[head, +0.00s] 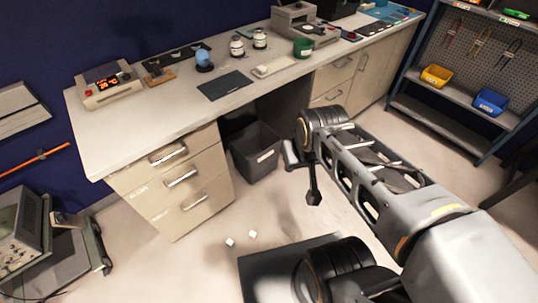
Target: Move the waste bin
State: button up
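The waste bin (256,152) is a dark grey, open-topped bin with a small white label on its side. It stands upright on the floor under the desk, just right of the drawer unit. My gripper (303,190) hangs at the end of my arm, to the right of the bin and nearer to me. A gap of floor shows between them in the picture. The gripper seems to hold nothing, but its fingers are dark and small, so I cannot tell how far apart they are.
The desk (150,125) overhangs the bin, with the drawer unit (175,185) on the left and cabinets (365,72) on the right. Two small white pieces (241,238) lie on the open floor. A tool shelf (462,65) stands right, a cart (75,245) left.

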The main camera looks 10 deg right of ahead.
aim_at(254, 149)
jog(key=z, duration=1.55)
jog(key=i, duration=1.8)
jog(key=u, duration=3.25)
